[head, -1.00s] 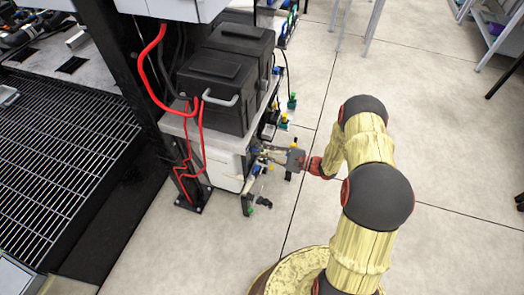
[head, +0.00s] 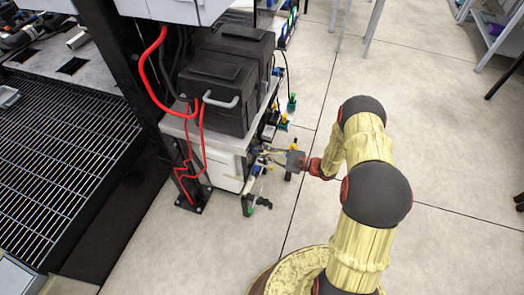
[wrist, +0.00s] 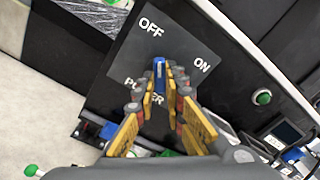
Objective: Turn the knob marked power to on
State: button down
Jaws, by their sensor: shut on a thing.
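The power knob (wrist: 160,68) is small and blue with a white pointer line. It sits on a dark grey plate (wrist: 190,38) marked OFF, ON and POWER, the last partly hidden by the fingers. The line points about straight up in the wrist view, close to OFF, with ON off to the right. My gripper (wrist: 161,73) is shut on the knob, one yellow finger on each side. In the head view my gripper (head: 262,155) reaches the side of the cabinet below the black boxes, where the knob is too small to make out.
A green button (wrist: 263,97) is on the dark panel right of the plate. Black boxes (head: 222,90) with a red cable stand on the white cabinet (head: 222,168). Several fittings stick out along the cabinet's side. The floor to the right is mostly clear.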

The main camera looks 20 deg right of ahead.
jog(key=m+p, duration=0.3)
jog(key=m, duration=0.5)
jog(key=shift+s+p, duration=0.1)
jog(key=shift+p, duration=0.25)
jog(key=m+p, duration=0.1)
jog(key=m, duration=0.3)
jog(key=shift+m+p, duration=0.85)
jog(key=shift+m, duration=1.25)
jog(key=c, duration=1.8)
grip_release()
jog(key=shift+c, duration=0.2)
